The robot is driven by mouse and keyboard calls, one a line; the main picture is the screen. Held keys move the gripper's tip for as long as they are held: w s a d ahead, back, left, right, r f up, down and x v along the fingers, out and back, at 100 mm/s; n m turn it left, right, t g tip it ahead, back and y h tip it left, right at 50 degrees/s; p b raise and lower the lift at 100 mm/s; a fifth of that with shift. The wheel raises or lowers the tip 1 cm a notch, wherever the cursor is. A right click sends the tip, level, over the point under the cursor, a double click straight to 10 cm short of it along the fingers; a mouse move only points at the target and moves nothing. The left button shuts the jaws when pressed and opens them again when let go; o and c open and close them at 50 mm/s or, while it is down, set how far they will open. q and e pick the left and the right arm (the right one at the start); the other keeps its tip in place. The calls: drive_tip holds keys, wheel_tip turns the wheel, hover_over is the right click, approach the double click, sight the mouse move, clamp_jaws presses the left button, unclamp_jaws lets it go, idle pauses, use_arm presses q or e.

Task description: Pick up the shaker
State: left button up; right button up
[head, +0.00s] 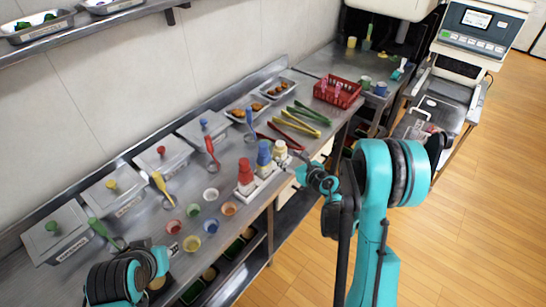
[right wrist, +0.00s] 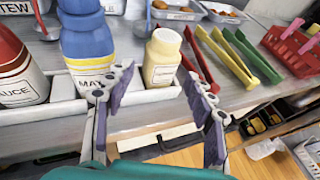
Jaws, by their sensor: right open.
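The shaker (head: 280,152) is a small cream bottle with a pale yellowish cap. It stands upright at the right end of a white holder (head: 262,184), beside the blue-topped bottle. In the right wrist view the shaker (right wrist: 161,60) shows between and just beyond my fingertips. My right gripper (head: 299,168) is open and empty, with its purple-padded fingers spread (right wrist: 157,80) in front of the shaker. I cannot tell whether either finger touches it.
The blue mayo bottle (right wrist: 86,45) stands close to the left finger, with a red sauce bottle (right wrist: 18,75) further left. Several tongs (right wrist: 232,52) lie to the right, near a red basket (head: 338,92). Small bowls (head: 211,194) and lidded containers (head: 118,190) fill the left counter.

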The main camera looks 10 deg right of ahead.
sight(284, 154)
drive_tip(key=b+x, duration=0.2)
drive_tip(key=x, duration=0.5)
drive_tip(key=shift+w+f, duration=0.2)
drive_tip(key=shift+w, duration=0.15)
drive_tip(key=shift+s+r, duration=0.1)
drive_tip(key=shift+r, duration=0.05)
drive_tip(key=shift+c, duration=0.4)
drive_tip(key=c, duration=0.9)
